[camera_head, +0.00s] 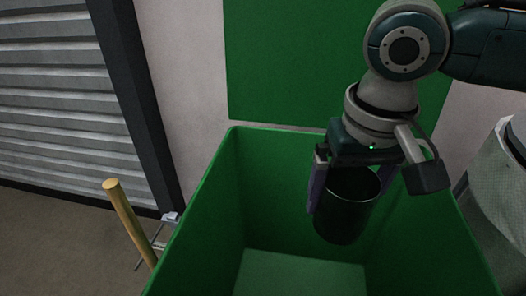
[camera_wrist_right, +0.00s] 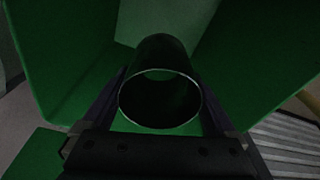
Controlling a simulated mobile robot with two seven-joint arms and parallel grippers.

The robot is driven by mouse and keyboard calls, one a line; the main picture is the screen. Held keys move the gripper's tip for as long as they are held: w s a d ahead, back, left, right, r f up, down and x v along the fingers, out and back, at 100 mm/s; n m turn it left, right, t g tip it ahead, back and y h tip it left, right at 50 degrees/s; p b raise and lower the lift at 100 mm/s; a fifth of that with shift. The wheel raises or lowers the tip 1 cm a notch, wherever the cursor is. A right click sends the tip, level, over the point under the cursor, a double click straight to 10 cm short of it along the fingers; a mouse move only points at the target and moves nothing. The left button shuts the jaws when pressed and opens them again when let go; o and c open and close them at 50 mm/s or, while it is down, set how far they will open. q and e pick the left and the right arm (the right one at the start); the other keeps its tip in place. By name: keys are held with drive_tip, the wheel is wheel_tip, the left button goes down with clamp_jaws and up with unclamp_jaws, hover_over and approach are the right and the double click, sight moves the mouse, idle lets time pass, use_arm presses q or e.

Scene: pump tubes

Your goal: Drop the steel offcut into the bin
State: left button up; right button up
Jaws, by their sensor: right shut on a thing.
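The steel offcut (camera_head: 344,212) is a short, dark, hollow tube. My right gripper (camera_head: 350,190) is shut on it, with one finger on each side, and holds it tilted with an open end towards the gripper. The tube hangs over the open green bin (camera_head: 205,215), inside the outline of its walls in the head view. In the right wrist view the tube (camera_wrist_right: 160,95) sits between the fingers of the right gripper (camera_wrist_right: 162,108), with its bright rim facing the camera. The bin wall (camera_wrist_right: 75,60) shows around it. My left gripper is not in view.
A yellow post (camera_head: 128,218) stands left of the bin. A ribbed grey shutter (camera_head: 50,95) is at the far left. A green panel (camera_head: 290,60) is on the wall behind the bin. The visible bin floor (camera_head: 300,275) is bare.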

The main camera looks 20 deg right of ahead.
drive_tip(key=shift+f, duration=0.3)
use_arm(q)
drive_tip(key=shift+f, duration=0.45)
use_arm(e)
drive_tip(key=shift+r, duration=0.1)
drive_tip(key=o, duration=1.2)
use_arm(q)
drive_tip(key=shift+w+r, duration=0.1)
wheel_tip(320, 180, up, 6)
drive_tip(key=p, duration=0.6)
use_arm(e)
drive_tip(key=r, duration=0.6)
drive_tip(key=s+r, duration=0.1)
drive_tip(key=r, duration=0.2)
drive_tip(key=shift+a+r, duration=0.15)
drive_tip(key=shift+r, duration=0.25)
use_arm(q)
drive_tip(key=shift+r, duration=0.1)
